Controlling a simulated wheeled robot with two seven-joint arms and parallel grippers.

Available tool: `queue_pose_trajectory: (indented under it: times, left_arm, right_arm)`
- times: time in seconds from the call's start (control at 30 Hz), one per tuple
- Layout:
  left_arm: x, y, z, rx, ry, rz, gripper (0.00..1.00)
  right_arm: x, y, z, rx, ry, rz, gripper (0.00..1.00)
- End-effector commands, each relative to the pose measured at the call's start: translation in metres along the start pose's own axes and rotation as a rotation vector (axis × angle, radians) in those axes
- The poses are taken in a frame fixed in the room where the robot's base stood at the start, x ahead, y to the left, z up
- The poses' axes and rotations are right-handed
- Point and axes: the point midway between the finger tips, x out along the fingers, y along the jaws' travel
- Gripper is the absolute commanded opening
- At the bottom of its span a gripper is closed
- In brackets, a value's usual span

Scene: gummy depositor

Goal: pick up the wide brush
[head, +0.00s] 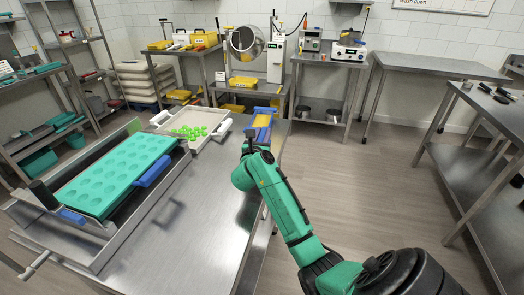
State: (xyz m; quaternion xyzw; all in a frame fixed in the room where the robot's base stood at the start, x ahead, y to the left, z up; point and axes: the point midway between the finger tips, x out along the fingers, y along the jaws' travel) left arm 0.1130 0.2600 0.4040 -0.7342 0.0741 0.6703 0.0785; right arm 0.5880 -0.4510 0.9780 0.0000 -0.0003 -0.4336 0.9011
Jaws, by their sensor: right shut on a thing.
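My right arm is green and reaches from the lower right to the far right corner of the steel table. My right gripper (262,127) is at its end, shut on a small blue and orange-yellow thing, which I take to be the wide brush (263,117). The brush is small in view and partly hidden by the gripper. I cannot tell whether it touches the table. My left gripper is not in view.
A teal mold tray (117,172) sits in a metal depositor frame on the steel table (190,235). A white tray (222,124) with green gummies (190,132) lies left of my right gripper. Another steel table (490,130) stands at right. Open floor lies between.

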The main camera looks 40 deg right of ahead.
Motion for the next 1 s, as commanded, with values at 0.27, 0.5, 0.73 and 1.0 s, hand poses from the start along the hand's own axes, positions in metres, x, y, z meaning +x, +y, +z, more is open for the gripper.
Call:
queue_pose_trajectory:
  times: [0.27, 0.5, 0.73, 1.0]
  left_arm:
    - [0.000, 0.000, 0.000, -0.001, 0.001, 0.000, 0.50]
    - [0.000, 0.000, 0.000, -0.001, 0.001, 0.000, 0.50]
    - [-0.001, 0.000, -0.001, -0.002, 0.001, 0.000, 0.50]
    - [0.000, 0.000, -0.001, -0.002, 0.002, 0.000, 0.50]
  right_arm:
    - [0.000, 0.000, -0.001, -0.001, 0.002, 0.000, 0.00]
    - [0.000, 0.000, -0.001, 0.000, 0.001, 0.000, 0.00]
    - [0.000, 0.000, 0.010, 0.003, 0.000, 0.000, 0.00]
    - [0.000, 0.000, 0.076, 0.006, -0.003, 0.000, 0.00]
